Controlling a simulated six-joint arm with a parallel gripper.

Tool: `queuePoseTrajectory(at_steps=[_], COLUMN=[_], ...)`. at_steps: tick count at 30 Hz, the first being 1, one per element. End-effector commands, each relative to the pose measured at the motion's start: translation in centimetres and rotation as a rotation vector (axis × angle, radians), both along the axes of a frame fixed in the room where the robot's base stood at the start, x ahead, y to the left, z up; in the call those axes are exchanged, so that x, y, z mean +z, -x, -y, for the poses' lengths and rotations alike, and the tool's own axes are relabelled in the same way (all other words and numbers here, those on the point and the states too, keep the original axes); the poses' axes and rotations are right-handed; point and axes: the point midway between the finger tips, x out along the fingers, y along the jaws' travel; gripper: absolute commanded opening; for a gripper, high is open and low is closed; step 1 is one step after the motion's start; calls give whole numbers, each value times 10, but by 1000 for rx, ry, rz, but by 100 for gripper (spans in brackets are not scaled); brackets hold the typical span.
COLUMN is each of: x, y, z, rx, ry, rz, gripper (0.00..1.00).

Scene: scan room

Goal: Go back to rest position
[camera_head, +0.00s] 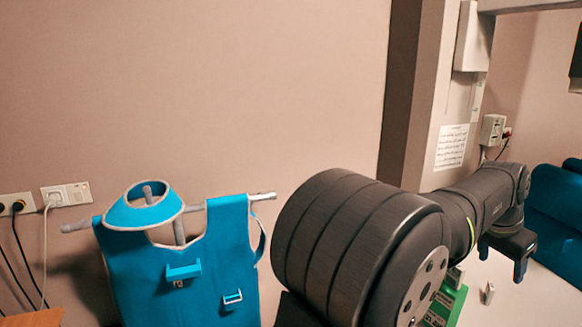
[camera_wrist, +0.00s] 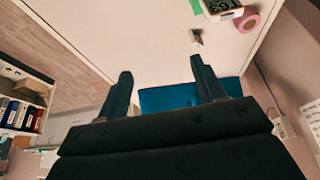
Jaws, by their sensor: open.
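My gripper (camera_head: 503,262) is at the far end of my outstretched dark arm, at the right of the head view, above a white surface. In the wrist view my gripper (camera_wrist: 161,72) has its two dark fingers spread wide apart. Nothing is between them, so it is open and empty. The gripper's dark body fills the lower part of the wrist view.
A white surface (camera_wrist: 140,45) holds a small object (camera_wrist: 196,36), a pink roll (camera_wrist: 248,20) and a green-and-white box (camera_head: 445,305). A blue vest (camera_head: 180,275) hangs at left. A blue padded thing (camera_head: 556,205) stands at right. Shelved binders (camera_wrist: 20,115) are at left.

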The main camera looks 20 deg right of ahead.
Motion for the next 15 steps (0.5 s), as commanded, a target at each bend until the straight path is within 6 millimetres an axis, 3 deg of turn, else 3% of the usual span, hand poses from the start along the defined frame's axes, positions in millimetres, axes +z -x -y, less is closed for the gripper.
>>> queuePoseTrajectory(at_steps=[3,15], x=[13,-24], y=[22,-49], z=[-2,29], rx=[-3,-19], ry=[1,-11], rz=[0,-1], gripper=[63,63])
